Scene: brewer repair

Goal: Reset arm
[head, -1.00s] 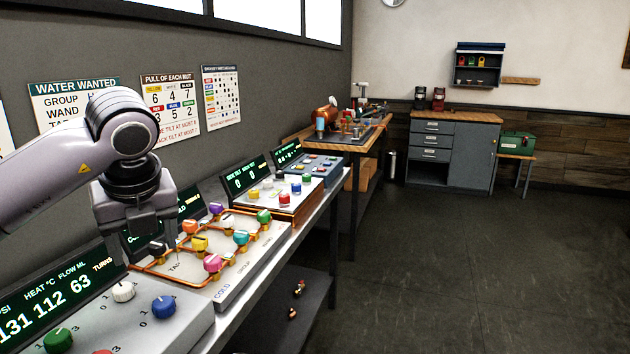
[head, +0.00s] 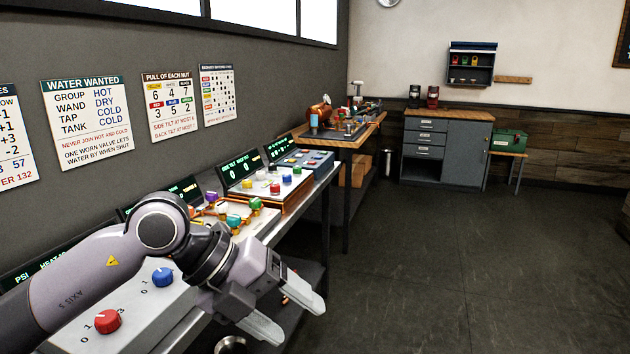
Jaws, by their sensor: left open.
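My left gripper (head: 294,312) is open and empty at the lower middle of the head view. Its two pale fingers point down and to the right, past the bench's front edge. My left arm lies across the control panels and hides part of them, including most of the near display. My right gripper is not in view.
The near panel shows a red knob (head: 108,321) and a blue knob (head: 163,276). Beyond it are a valve board (head: 262,225) with coloured knobs and a panel with coloured buttons (head: 275,188). A wooden workbench (head: 345,140) stands farther back. The floor (head: 460,260) at right is clear.

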